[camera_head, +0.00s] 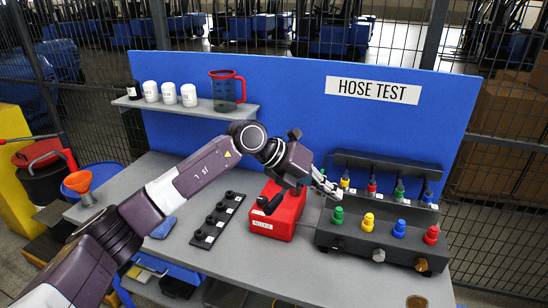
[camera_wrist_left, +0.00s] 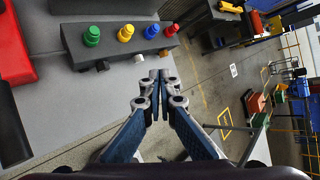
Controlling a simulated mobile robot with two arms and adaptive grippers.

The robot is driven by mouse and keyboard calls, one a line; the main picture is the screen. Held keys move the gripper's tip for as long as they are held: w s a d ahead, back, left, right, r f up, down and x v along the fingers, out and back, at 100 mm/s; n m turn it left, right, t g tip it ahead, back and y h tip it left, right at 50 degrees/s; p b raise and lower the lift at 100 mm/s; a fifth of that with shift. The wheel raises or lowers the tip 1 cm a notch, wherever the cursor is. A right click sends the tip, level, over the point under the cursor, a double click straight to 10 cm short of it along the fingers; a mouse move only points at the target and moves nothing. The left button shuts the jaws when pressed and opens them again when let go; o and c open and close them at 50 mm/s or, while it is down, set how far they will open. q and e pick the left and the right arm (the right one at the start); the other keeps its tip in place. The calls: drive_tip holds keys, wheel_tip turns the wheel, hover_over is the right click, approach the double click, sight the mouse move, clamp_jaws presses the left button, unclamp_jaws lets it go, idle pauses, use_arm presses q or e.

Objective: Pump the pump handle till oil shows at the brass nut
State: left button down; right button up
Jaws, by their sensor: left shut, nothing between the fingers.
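The red pump (camera_head: 280,217) stands mid-bench with a white RELEASE label on its front. Its black pump handle (camera_head: 268,204) shows at the pump's left side, below my left wrist. The brass nut (camera_head: 422,265) is on the front of the grey block, at its right end; oil cannot be made out there. My left gripper (camera_head: 326,186) is shut and empty, apart from the handle, between pump and block. In the left wrist view the shut fingertips (camera_wrist_left: 158,78) are in front of the block, and part of the red pump (camera_wrist_left: 14,45) shows at left. My right gripper is not in view.
The grey block (camera_head: 345,241) carries green, yellow, blue and red caps, with a hose rack (camera_head: 385,165) behind. A black strip (camera_head: 217,220) with several knobs lies left of the pump. A shelf (camera_head: 190,107) holds white containers and a red jug. The bench front (camera_head: 330,280) is largely clear.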

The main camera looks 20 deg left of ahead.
use_arm(q)
drive_tip(key=w+a+r+n+y, duration=0.1)
drive_tip(key=a+r+y, duration=0.15)
drive_tip(key=a, duration=0.55)
drive_tip(key=w+a+r+y, duration=0.1)
drive_tip(key=w+a+y, duration=0.1)
drive_tip(key=a+y, duration=0.35)
drive_tip(key=h+b, duration=0.2)
drive_tip(key=b, duration=0.3)
approach(279, 199)
drive_tip(key=shift+t, duration=0.3)
drive_tip(key=x, duration=0.5)
drive_tip(key=shift+s+d+f, duration=0.1)
drive_tip(key=shift+d+f, duration=0.05)
drive_tip(key=shift+f, duration=0.05)
drive_tip(key=shift+f+y, duration=0.25)
drive_tip(key=shift+y, duration=0.05)
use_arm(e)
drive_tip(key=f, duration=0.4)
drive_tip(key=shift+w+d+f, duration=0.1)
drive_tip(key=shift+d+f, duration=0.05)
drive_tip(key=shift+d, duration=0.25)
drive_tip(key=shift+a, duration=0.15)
